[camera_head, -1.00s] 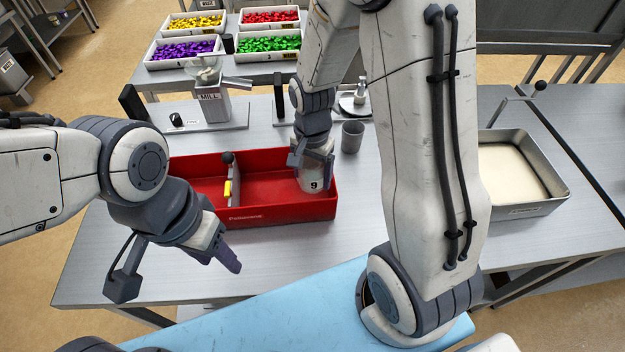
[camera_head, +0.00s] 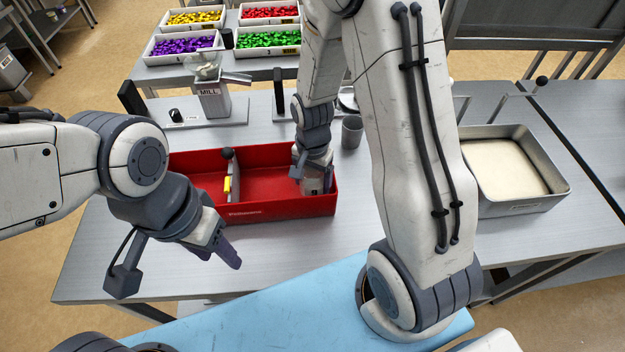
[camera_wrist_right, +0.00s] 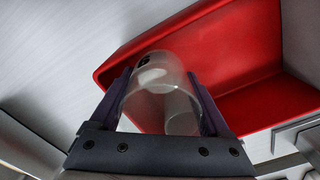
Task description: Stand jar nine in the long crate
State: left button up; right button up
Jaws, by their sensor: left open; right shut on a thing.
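The long red crate (camera_head: 280,208) stands on the steel table, with a divider (camera_head: 233,180) across its inside. Jar nine (camera_head: 314,187) is clear and is in the crate's right compartment, near the right end. My right gripper (camera_head: 313,172) is shut on it and hides most of it. In the right wrist view the jar (camera_wrist_right: 158,88) sits between the two fingers (camera_wrist_right: 160,105), with the red wall of the crate behind it. Whether the jar's base touches the crate floor is hidden. My left gripper (camera_head: 228,252) is open and empty in front of the crate, above the table.
A grey cup (camera_head: 352,132) stands just behind the crate's right end. A mill (camera_head: 212,100) is behind the crate. A metal pan with pale contents (camera_head: 520,208) is at right. Bins of coloured pieces (camera_head: 270,40) are on the back table. The crate's left compartment looks empty.

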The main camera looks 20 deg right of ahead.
jog(key=o, duration=1.2)
jog(key=shift+r, duration=0.25)
notch_tip(320, 180, up, 12)
jog(key=shift+r, duration=0.2)
jog(key=s+a+r+n, duration=0.1)
jog(key=s+a+n, duration=0.3)
jog(key=s+n, duration=0.1)
jog(key=s+a+r+n, duration=0.2)
jog(key=s+a+n, duration=0.2)
jog(key=s+n, duration=0.2)
jog(key=s+a+r+n+y, duration=0.1)
jog(key=s+a+n, duration=0.3)
jog(key=s+n, duration=0.2)
jog(key=shift+s+a+r, duration=0.15)
jog(key=shift+s+a, duration=0.1)
jog(key=shift+s, duration=0.3)
